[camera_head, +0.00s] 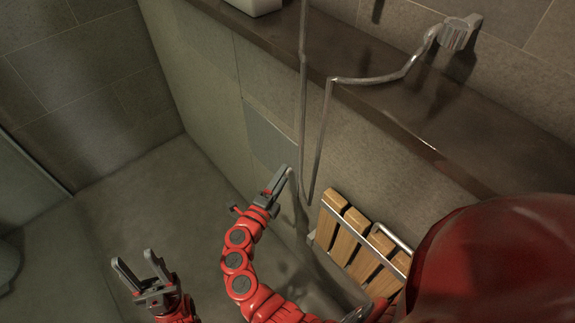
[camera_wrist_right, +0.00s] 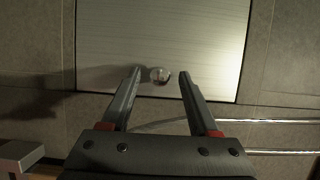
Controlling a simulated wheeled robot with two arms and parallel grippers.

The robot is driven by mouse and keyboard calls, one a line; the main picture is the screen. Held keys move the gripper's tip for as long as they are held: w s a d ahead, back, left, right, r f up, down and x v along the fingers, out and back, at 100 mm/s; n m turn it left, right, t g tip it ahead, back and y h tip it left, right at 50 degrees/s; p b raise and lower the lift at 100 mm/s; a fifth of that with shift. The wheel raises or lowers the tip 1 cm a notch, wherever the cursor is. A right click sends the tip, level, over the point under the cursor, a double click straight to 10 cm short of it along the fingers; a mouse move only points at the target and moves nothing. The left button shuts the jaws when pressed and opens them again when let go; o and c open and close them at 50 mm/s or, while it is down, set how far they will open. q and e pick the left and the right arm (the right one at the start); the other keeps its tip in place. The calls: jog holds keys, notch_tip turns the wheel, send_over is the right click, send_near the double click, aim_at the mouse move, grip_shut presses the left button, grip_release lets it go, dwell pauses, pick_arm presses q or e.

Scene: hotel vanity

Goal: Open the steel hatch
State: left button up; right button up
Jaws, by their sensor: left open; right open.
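The steel hatch (camera_head: 270,138) is a flat grey panel set low in the tiled wall, and it looks shut. In the right wrist view the hatch (camera_wrist_right: 165,35) fills the top middle, with a small round shiny knob (camera_wrist_right: 160,75) near its lower edge. My right gripper (camera_head: 281,181) is open in front of the hatch's lower part. In the wrist view the knob appears between its two fingertips; I cannot tell how far apart in depth they are. My left gripper (camera_head: 138,262) is open and empty, over the floor at the lower left.
A shower hose (camera_head: 302,100) hangs from a wall fitting (camera_head: 458,33) over the dark ledge (camera_head: 400,120) and down beside my right gripper. A wooden slatted seat (camera_head: 352,235) with metal rails is on the wall to the right. The floor (camera_head: 150,200) at left is clear.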

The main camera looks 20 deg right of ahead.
jog(key=shift+w+d, duration=0.15)
jog(key=shift+d, duration=0.05)
jog(key=shift+r, duration=0.1)
grip_shut()
jog(key=shift+r, duration=0.1)
dwell(1.2)
